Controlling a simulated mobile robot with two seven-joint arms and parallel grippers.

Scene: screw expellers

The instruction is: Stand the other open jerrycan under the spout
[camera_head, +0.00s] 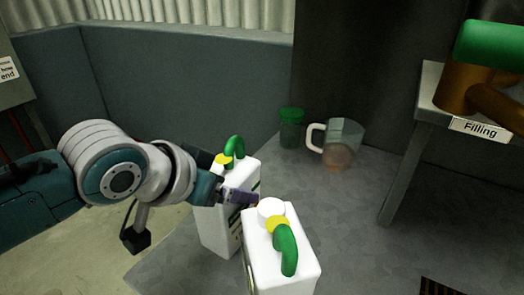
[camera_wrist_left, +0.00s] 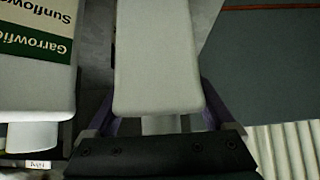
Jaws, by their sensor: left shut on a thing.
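Two white jerrycans with green handles and yellow discs stand close together in the head view. The rear one (camera_head: 218,228) is at the bench's left side; whether its base touches the bench is unclear. The front one (camera_head: 285,272) has a white round neck or cap. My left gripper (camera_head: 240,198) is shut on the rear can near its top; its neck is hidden. In the left wrist view this can (camera_wrist_left: 158,60) is between the purple fingers, and the labelled can (camera_wrist_left: 35,85) is beside it. A copper-brown spout (camera_head: 498,108) is at right. My right gripper is not in view.
A grey stand (camera_head: 400,165) carries a "Filling" sign (camera_head: 479,130). A clear jug (camera_head: 343,142) and a green jar (camera_head: 291,128) stand at the back. A dark slotted grate (camera_head: 440,287) is at the lower right. The bench (camera_head: 350,215) between cans and stand is clear.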

